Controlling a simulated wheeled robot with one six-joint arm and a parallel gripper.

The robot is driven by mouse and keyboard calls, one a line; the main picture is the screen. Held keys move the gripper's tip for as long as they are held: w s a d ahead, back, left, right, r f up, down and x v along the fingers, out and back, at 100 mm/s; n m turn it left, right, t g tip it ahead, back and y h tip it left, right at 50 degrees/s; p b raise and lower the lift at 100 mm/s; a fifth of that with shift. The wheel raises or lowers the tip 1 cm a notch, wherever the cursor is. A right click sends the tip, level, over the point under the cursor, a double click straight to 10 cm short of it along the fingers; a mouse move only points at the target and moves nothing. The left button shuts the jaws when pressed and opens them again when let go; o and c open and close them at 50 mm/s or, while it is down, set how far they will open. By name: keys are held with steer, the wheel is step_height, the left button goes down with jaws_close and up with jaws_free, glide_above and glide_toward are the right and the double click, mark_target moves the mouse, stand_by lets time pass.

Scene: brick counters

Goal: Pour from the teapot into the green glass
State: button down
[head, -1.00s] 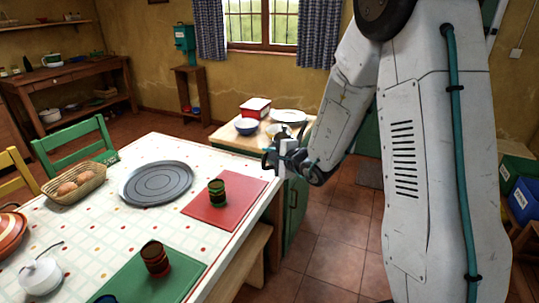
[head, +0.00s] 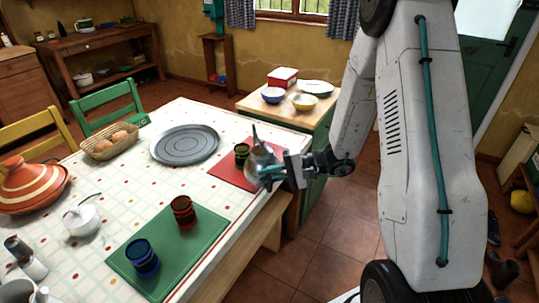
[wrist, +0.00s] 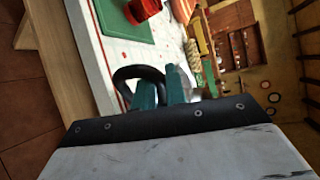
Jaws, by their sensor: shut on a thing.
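My gripper (head: 287,170) is shut on the dark handle of a grey metal teapot (head: 262,163). The black handle loop (wrist: 125,76) shows beside the teal fingers in the wrist view, where most of the pot is hidden. The pot is held above the table's right edge, by the red mat (head: 226,176), and its thin spout points up. The green glass (head: 241,150) stands upright on that mat, just behind and left of the pot, partly covered by it. I cannot tell whether the two touch.
A red glass (head: 184,212) and a blue glass (head: 142,258) stand on a green mat (head: 190,250). A grey round tray (head: 185,145), egg basket (head: 112,143), tagine (head: 32,187) and white pot (head: 82,220) share the table. A side counter with bowls (head: 305,102) stands behind.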

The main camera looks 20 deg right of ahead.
mark_target(271, 183)
steer(key=s+g, duration=0.1)
steer(key=s+n+g, duration=0.1)
steer(key=shift+s+a+n+y, duration=0.3)
steer(key=shift+s+a, duration=0.05)
steer(key=shift+s, duration=0.05)
steer(key=shift+s+a+r+n+g, duration=0.15)
steer(key=shift+s+r+n+g, duration=0.15)
steer(key=shift+s+g, duration=0.2)
step_height(271, 183, up, 2)
steer(key=shift+s+r+m+g, duration=0.1)
steer(key=shift+m+g, duration=0.3)
steer(key=shift+m, duration=0.4)
steer(key=shift+r, duration=0.25)
steer(key=shift+w+r+m+g, duration=0.2)
steer(key=shift+r+m+g, duration=0.05)
steer(key=shift+r+m, duration=0.3)
steer(key=shift+w+r+m+g, duration=0.2)
steer(key=shift+r+m+g, duration=0.05)
steer(key=shift+r+m, duration=0.25)
stand_by(4.7)
